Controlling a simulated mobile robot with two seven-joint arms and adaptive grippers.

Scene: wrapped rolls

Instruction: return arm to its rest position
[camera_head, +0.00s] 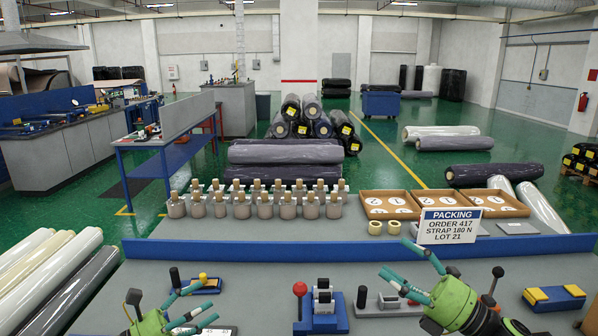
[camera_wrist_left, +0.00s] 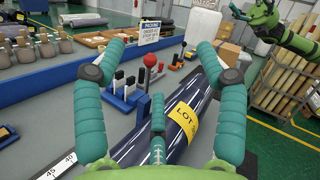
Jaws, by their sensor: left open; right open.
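My left gripper (camera_head: 198,303) is low at the left of the head view, above the grey bench. Its teal fingers are spread and empty, as the left wrist view also shows (camera_wrist_left: 161,50). A dark wrapped roll (camera_wrist_left: 157,133) with a yellow LOT label (camera_wrist_left: 187,118) lies below and between those fingers in the wrist view, apart from the fingertips. My right gripper (camera_head: 394,258) is open and empty over the right part of the bench. My green right arm (camera_wrist_left: 268,20) also shows at the upper right of the wrist view.
A red-knobbed blue device (camera_head: 320,308) stands on the bench between the grippers. A blue-yellow block (camera_head: 553,298) sits at right.

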